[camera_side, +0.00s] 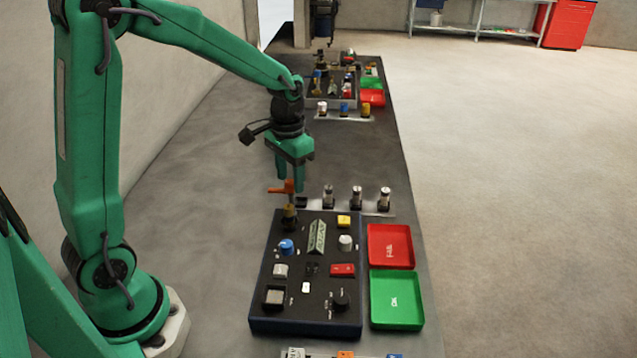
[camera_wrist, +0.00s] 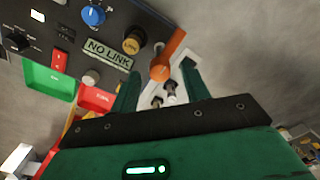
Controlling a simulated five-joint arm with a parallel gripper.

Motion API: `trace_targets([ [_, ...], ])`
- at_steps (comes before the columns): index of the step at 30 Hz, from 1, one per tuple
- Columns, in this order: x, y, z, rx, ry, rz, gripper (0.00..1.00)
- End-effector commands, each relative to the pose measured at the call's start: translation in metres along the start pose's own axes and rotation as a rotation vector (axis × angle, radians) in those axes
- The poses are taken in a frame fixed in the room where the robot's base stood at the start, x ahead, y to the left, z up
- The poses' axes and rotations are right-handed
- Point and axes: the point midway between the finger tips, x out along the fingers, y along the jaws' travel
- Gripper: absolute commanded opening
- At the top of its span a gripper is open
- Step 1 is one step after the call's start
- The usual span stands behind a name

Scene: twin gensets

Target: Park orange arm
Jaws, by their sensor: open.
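The orange arm (camera_side: 281,187) is a short lever standing above a brass post at the far left corner of the dark control panel (camera_side: 254,300). My gripper (camera_side: 289,185) is open, pointing down, with its fingertips at about the lever's height. In the wrist view the orange arm (camera_wrist: 169,57) shows between the two fingertips of my gripper (camera_wrist: 161,77), slanting up to the right. Its brass base (camera_wrist: 133,41) shows beside it. I cannot tell whether either finger touches the lever.
A display (camera_wrist: 108,53) reads "NO LINK". Red (camera_side: 391,247) and green (camera_side: 397,299) trays lie right of the panel. Several small parts stand in a row (camera_side: 356,197) just behind it.

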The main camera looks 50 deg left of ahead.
Motion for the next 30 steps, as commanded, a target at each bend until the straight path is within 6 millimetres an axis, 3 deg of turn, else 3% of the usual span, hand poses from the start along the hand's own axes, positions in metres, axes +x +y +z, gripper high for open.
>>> trace_targets([
  [16, -0.063, 0.0, -0.001, 0.0, 0.004, -0.001, 0.46],
  [30, -0.071, 0.0, 0.0, 0.0, 0.001, 0.0, 0.46],
])
